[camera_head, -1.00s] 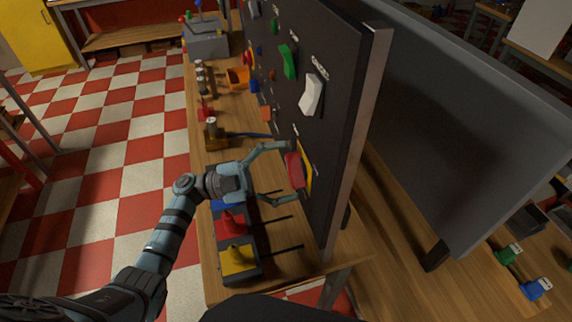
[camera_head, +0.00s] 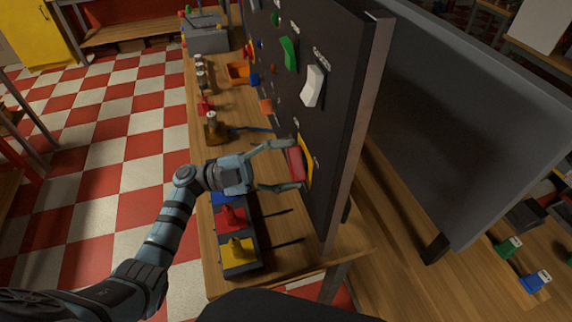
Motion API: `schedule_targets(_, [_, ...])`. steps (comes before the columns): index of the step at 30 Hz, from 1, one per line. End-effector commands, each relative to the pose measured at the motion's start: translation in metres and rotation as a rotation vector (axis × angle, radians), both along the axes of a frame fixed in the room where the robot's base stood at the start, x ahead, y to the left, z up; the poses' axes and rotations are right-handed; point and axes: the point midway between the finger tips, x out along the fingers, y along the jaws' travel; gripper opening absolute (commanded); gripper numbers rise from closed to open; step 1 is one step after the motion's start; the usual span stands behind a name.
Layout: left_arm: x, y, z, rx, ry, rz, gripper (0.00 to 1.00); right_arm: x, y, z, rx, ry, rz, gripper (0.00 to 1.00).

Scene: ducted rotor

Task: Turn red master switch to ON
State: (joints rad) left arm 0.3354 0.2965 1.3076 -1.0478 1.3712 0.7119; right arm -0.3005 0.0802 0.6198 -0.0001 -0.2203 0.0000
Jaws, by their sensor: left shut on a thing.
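The red master switch (camera_head: 296,164) is a red block on a yellow plate (camera_head: 306,157), low on the near end of the upright black panel (camera_head: 330,190). My left gripper (camera_head: 297,165) reaches in from the left, with one finger above the red switch and one below it. Its fingertips are closed on the switch. Part of the switch is hidden behind the fingers, and any ON or OFF marking is too small to read. My right gripper does not show.
White (camera_head: 313,86) and green (camera_head: 289,53) switches sit higher on the panel. Below my left gripper, a row with a red knob (camera_head: 232,216) and a yellow knob (camera_head: 238,250) stands on the wooden bench (camera_head: 278,262). A grey board (camera_head: 470,120) stands behind the panel.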

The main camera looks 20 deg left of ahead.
Motion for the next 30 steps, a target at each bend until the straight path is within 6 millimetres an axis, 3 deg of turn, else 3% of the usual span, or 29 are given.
schedule_targets(30, [0.001,0.001,0.003,0.477,-0.755,0.000,0.34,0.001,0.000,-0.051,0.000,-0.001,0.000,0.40])
